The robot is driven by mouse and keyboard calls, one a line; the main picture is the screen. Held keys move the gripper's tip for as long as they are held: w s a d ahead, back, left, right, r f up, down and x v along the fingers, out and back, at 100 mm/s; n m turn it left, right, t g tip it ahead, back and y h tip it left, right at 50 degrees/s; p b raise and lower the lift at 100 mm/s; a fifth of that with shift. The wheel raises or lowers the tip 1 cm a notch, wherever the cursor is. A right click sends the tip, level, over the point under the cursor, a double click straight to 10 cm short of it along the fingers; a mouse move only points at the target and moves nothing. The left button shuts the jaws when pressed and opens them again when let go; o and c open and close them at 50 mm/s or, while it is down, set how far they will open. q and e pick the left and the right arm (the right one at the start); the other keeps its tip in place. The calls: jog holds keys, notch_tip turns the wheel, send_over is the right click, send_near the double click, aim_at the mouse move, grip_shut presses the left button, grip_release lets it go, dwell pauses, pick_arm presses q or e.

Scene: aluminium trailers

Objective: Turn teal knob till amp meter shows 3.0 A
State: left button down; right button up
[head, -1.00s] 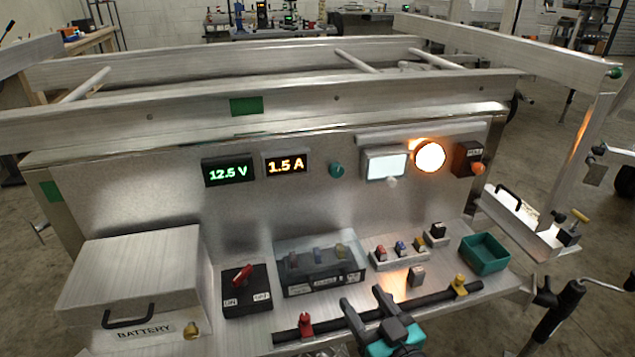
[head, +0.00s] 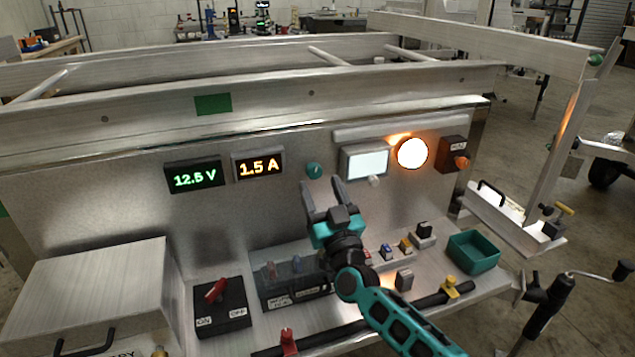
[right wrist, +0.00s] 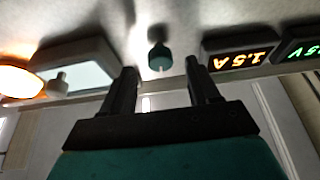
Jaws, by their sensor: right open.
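The teal knob (head: 314,170) is on the upright aluminium panel, just right of the amp meter (head: 259,167), which reads 1.5 A in orange. My right gripper (head: 323,188) is open and empty just below the knob in the head view, its fingers pointing at the panel. In the right wrist view the knob (right wrist: 160,57) lies between and beyond the two fingertips (right wrist: 160,80), apart from them. The amp meter (right wrist: 240,60) shows upside down there. My left gripper is not in view.
A green 12.5 V display (head: 195,177) is left of the amp meter. Right of the knob are a white lit panel (head: 365,161) with a small knob below, a glowing round lamp (head: 412,153) and a box with an orange knob (head: 455,155). Switches and a teal tray (head: 473,252) are below.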

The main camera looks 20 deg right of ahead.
aim_at(313, 169)
jog(key=shift+x, duration=1.4)
jog(key=c, duration=1)
